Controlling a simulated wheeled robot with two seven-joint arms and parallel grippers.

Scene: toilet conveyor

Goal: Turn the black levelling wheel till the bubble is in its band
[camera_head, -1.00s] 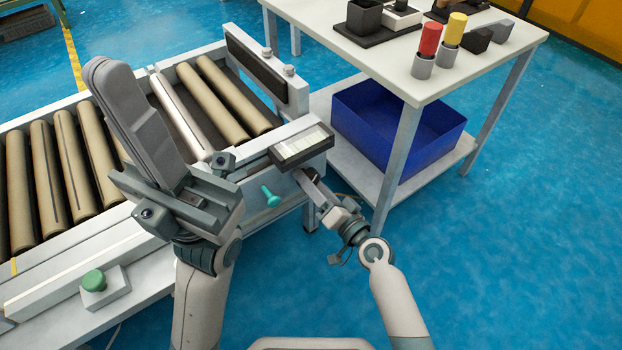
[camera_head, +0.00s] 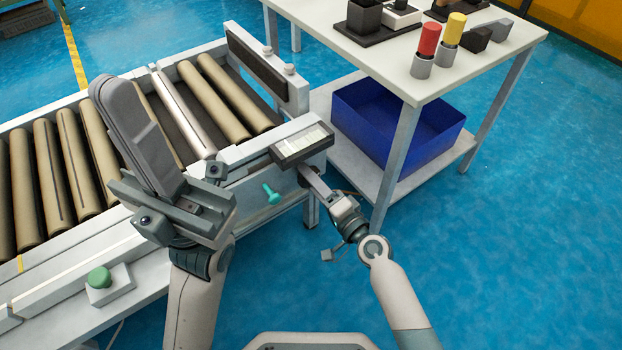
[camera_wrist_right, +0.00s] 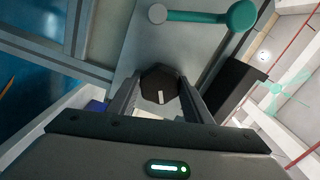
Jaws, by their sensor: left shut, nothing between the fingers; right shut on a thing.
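The black levelling wheel (camera_wrist_right: 158,86) shows in the right wrist view as a dark faceted knob with a white mark. My right gripper (camera_wrist_right: 160,92) is shut on it, one finger on each side. In the head view my right gripper (camera_head: 306,178) reaches under the level gauge (camera_head: 301,142) at the conveyor's end, and the wheel is hidden there. The gauge has a pale window with dividing lines in a dark frame; the bubble is too small to make out. My left gripper (camera_head: 108,92) is shut and empty, raised above the rollers.
A teal-green lever (camera_head: 271,194) sticks out of the conveyor side near my right gripper; it also shows in the wrist view (camera_wrist_right: 205,17). A green button (camera_head: 100,278) is on the near frame. A white table (camera_head: 420,75) with a blue bin (camera_head: 400,150) below stands right.

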